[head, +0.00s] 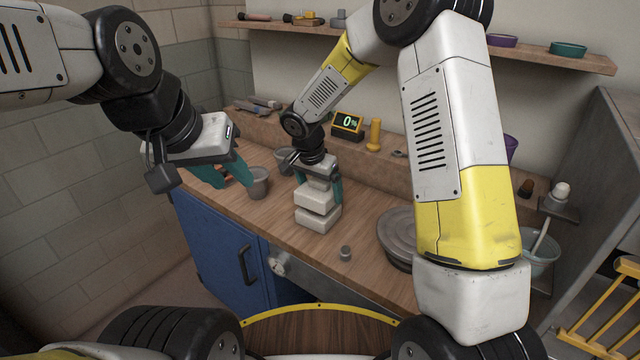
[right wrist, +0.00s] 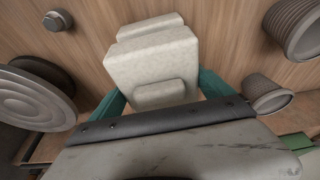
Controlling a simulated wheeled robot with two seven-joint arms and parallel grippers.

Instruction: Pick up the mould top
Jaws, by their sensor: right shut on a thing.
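The mould top (head: 315,198) is a pale block with a raised knob, above the similar mould bottom (head: 318,219) on the wooden bench. My right gripper (head: 319,184) points down and is shut on the mould top. In the right wrist view the mould top (right wrist: 152,62) lies between the teal fingers, and the mould bottom (right wrist: 150,27) shows beyond it. I cannot tell whether the two halves touch. My left gripper (head: 225,174) is open and empty, left of a grey cup (head: 258,185).
A small grey cylinder (head: 345,254) and a grey round disc stack (head: 396,236) stand right of the mould. A display reading 0% (head: 347,124) and a yellow bottle (head: 374,134) stand behind. A second grey cup (head: 284,160) is behind left. Bare bench lies in front.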

